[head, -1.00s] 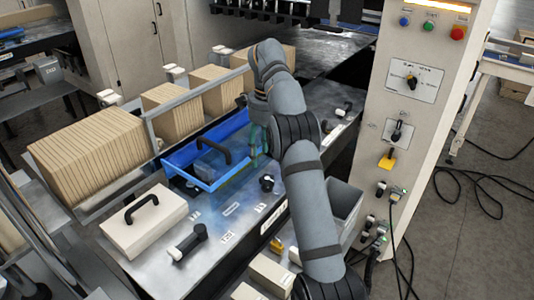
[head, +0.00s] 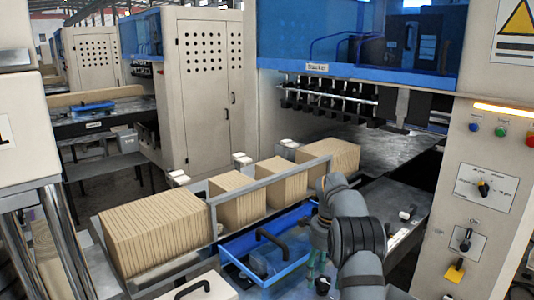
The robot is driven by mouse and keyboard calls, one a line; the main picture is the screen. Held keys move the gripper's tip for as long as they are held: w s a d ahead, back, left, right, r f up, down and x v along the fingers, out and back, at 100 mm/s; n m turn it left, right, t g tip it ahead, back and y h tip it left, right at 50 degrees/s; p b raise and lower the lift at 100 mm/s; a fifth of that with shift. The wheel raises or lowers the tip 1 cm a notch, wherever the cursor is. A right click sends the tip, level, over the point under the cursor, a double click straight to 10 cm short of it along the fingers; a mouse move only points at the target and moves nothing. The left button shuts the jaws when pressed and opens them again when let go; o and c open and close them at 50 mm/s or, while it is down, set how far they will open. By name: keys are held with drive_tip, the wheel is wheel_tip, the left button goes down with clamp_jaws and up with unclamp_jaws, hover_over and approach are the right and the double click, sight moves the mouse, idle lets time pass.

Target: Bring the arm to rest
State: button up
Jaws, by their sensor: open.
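My grey arm (head: 356,235) reaches in from the lower right of the head view. Its wrist bends over and points down beside the right end of a blue tray (head: 247,240). My gripper (head: 314,266) is small and partly hidden by the arm, with greenish fingers pointing down. It is open, and nothing shows between the fingers. I cannot tell how high it is above the machine's table.
Stacks of brown kraft sheets (head: 155,240) stand behind a metal rail left of the arm. A control panel (head: 475,200) with knobs and buttons rises at the right. A blue-hooded machine (head: 350,50) stands behind. A beige block with a black handle (head: 205,290) is at the bottom.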

idle(0.3)
drive_tip(key=shift+w+r, duration=0.1)
drive_tip(key=shift+r, duration=0.45)
wheel_tip(320, 180, up, 6)
drive_tip(key=shift+r, duration=0.25)
drive_tip(key=f, duration=0.7)
drive_tip(key=shift+s, duration=0.2)
drive_tip(key=shift+w+f, duration=0.1)
drive_tip(key=shift+f, duration=0.1)
drive_tip(key=n+p, duration=0.1)
drive_tip(key=n, duration=0.5)
drive_tip(key=shift+p, duration=0.3)
drive_tip(key=n+p, duration=0.1)
drive_tip(key=n, duration=0.4)
drive_tip(key=n+p, duration=0.1)
drive_tip(key=n, duration=0.4)
drive_tip(key=shift+n, duration=0.3)
drive_tip(key=n+p, duration=0.1)
drive_tip(key=n, duration=0.5)
